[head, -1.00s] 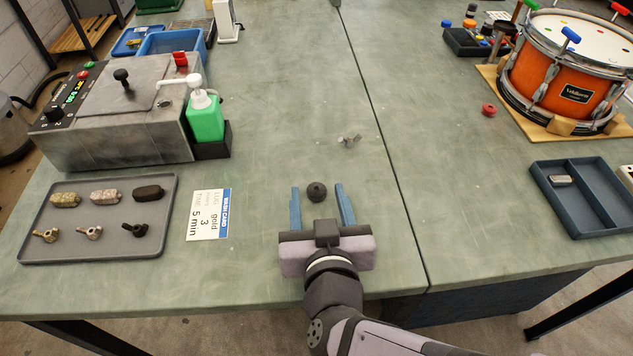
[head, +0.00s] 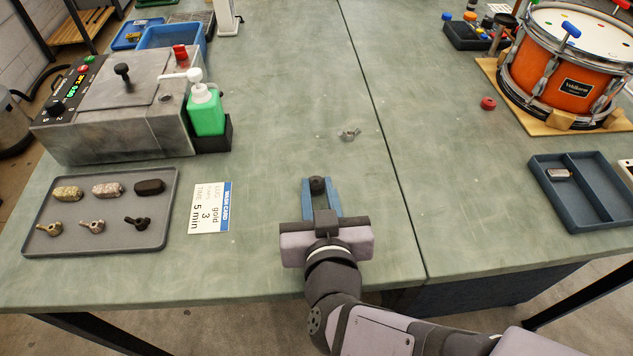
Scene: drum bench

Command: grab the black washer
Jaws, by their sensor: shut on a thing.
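The black washer (head: 317,184) is a small, dark, round piece with a hole in it. It is at the middle of the green bench, in the head view. My gripper (head: 319,187) is shut on the washer, with a blue finger on its left and another on its right. The washer shows between the fingertips. I cannot tell whether it still touches the bench.
A silver wing nut (head: 349,134) lies just beyond my gripper. A white card (head: 209,208) and a grey tray (head: 160,238) of lugs and wing pieces are at left. A blue divided tray (head: 565,220) and an orange drum (head: 556,85) are at right. A red piece (head: 488,103) lies near the drum.

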